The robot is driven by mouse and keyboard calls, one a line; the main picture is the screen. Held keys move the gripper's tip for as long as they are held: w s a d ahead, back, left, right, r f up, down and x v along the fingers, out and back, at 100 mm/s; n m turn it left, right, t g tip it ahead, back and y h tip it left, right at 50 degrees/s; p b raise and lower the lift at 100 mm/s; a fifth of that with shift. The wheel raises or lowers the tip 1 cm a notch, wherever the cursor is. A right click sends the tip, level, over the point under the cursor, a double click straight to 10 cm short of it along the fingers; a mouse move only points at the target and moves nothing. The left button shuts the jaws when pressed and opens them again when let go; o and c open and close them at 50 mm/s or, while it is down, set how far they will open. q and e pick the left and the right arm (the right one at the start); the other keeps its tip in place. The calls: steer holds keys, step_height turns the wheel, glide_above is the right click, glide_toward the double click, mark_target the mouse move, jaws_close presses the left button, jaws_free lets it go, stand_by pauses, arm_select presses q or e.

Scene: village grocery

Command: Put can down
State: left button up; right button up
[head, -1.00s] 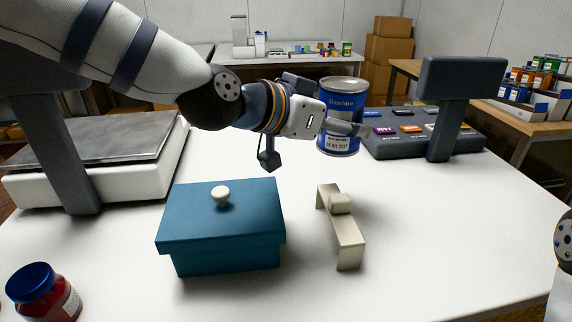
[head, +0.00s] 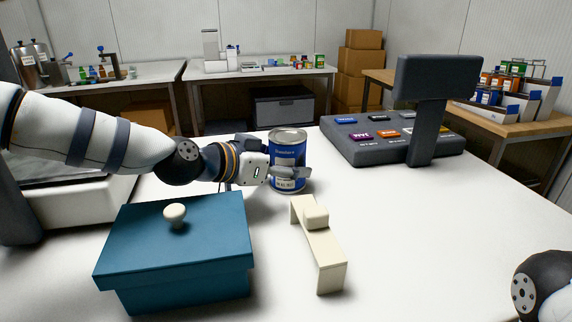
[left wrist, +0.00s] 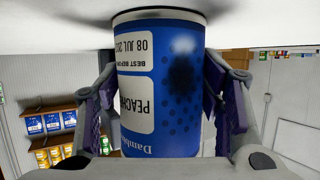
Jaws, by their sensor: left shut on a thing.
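The blue can (head: 286,152) is a peach tin with a white label, upright on or just above the white counter (head: 420,230). In the left wrist view the can (left wrist: 165,85) appears upside down, its base at the counter surface with a dark shadow around it; I cannot tell for certain whether it touches. My left gripper (head: 288,173) is shut on the can, low on its side, with one finger on either side. Of my right arm only a dark joint shows at the lower right; its gripper is out of view.
A teal lidded box (head: 180,250) stands in front of my left arm. A small cream stand (head: 320,250) is right of it, nearer than the can. A dark register (head: 395,140) with coloured keys is behind right. The counter right of the stand is clear.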

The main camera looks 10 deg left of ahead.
arm_select(q)
steer(key=shift+r, duration=0.1)
steer(key=o, duration=1.6)
steer(key=shift+f, duration=0.2)
